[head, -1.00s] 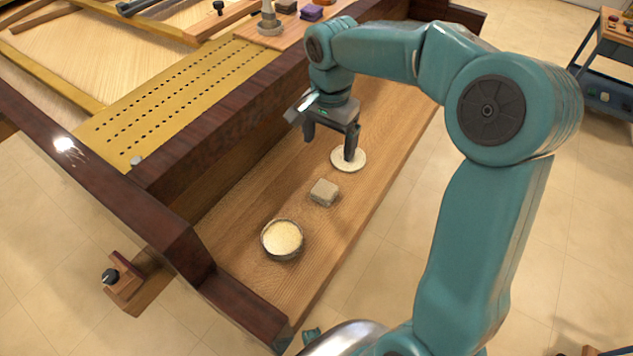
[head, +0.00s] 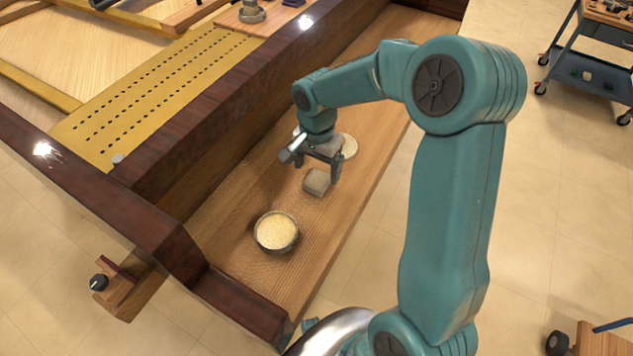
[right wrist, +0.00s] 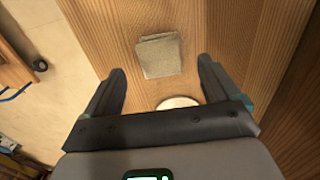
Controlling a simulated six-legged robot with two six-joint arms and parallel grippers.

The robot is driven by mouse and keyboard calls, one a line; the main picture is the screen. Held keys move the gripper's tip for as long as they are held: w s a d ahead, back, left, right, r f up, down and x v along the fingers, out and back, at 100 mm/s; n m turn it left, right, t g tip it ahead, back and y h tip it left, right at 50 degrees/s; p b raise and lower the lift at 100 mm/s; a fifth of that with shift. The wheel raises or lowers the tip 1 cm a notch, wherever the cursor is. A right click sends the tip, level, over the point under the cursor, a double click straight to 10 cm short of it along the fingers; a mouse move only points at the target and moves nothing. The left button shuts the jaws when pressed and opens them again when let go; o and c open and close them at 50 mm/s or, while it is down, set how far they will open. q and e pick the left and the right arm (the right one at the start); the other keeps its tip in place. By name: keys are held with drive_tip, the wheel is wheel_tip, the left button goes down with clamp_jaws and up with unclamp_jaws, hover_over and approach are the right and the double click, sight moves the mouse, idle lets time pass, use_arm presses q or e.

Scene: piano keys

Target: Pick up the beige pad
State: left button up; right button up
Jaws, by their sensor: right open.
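The beige pad (head: 317,182) is a small square, grey-beige block lying on the wooden board (head: 237,263). In the right wrist view the pad (right wrist: 159,56) lies just beyond the fingertips, roughly between their lines. My right gripper (head: 318,171) is open and empty, above and slightly behind the pad in the head view. Its two fingers (right wrist: 161,70) stand wide apart in the right wrist view, and no contact with the pad shows. My left gripper is not in view.
A round cream disc (head: 348,146) lies behind the pad, partly hidden by my gripper. A round bowl with pale yellow contents (head: 277,232) stands nearer the front. A dark wooden rail (head: 222,117) runs along the left. The board's right side is clear.

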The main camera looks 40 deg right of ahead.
sight(317, 178)
wheel_tip(317, 178, down, 4)
drive_tip(key=shift+w+r, duration=0.1)
drive_tip(key=shift+r, duration=0.1)
drive_tip(key=c, duration=1.1)
drive_tip(key=shift+c, duration=0.2)
wheel_tip(317, 178, up, 20)
drive_tip(key=p, duration=0.3)
